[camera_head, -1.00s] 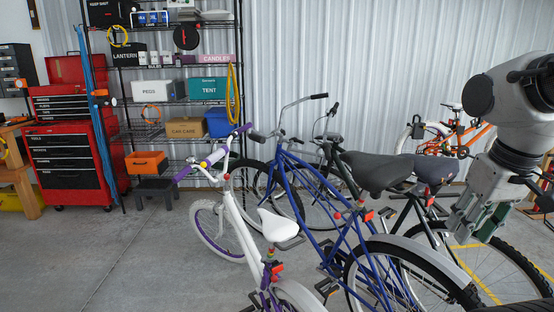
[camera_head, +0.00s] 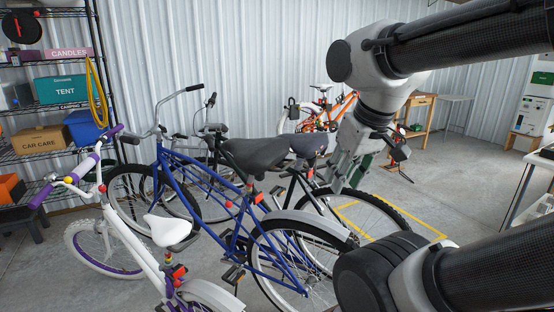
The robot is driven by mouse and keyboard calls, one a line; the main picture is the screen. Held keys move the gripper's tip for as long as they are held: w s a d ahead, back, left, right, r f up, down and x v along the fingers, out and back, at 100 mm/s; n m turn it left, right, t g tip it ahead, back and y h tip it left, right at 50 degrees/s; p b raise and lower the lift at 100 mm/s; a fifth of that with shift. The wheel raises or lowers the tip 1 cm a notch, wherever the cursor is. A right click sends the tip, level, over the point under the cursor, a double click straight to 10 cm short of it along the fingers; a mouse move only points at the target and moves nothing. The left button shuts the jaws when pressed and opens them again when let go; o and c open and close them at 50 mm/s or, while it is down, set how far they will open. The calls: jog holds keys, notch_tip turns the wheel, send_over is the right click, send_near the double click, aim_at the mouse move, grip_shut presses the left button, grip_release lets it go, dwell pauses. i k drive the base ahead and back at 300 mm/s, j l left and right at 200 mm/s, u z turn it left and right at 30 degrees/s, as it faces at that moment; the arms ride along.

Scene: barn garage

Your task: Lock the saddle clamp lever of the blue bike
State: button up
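The blue bike (camera_head: 205,190) stands in the middle of the picture, with a broad black saddle (camera_head: 258,155). Its seat post runs down under the saddle to the frame. A small red knob (camera_head: 228,204) shows near the top of the frame tubes, and an orange-red piece (camera_head: 259,198) sits behind the post. I cannot tell at this size how the clamp lever is set. My gripper (camera_head: 347,178) hangs to the right of the saddle, fingers pointing down, apart from the bike. Its fingers look spread, with nothing seen between them.
A white and purple bike (camera_head: 130,235) stands close at the left. A dark bike (camera_head: 320,200) stands just behind the blue one. An orange bike (camera_head: 325,112) is at the back. Shelving (camera_head: 98,75) stands at the left.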

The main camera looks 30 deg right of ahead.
aim_at(229, 203)
jog(key=j+z, duration=0.45)
jog(key=j, duration=0.45)
jog(key=i+j+z, duration=0.1)
jog(key=i+j, duration=0.3)
jog(key=k+j, duration=0.05)
jog(key=j, duration=0.05)
